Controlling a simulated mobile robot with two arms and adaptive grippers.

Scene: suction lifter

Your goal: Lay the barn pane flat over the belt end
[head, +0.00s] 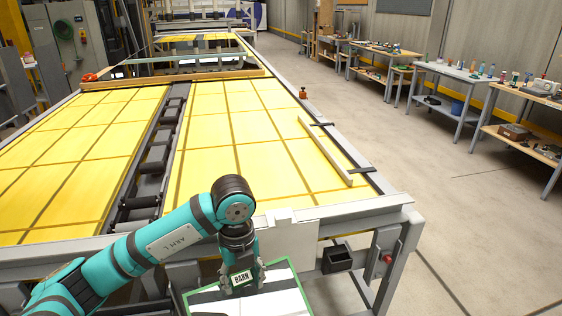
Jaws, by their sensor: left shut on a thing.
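The barn pane (284,277), a light sheet with a green border and dark bands, shows at the bottom centre, in front of the belt's near end. A small block marked BARN (242,278) stands over it. My left gripper (243,284) comes down from above and is shut on this block. My arm and gripper cover part of the pane, and its lower part is cut off by the picture edge. I cannot tell whether the pane rests on anything. The belt end, a grey frame beam (345,210), lies just beyond it. My right gripper is not in view.
Yellow panels (215,130) cover the long belt table, with a dark roller channel (155,155) between them. A wooden bar (325,150) lies along the right side, and another beam (170,79) crosses farther back. Workbenches (450,75) line the right wall. The floor at right is clear.

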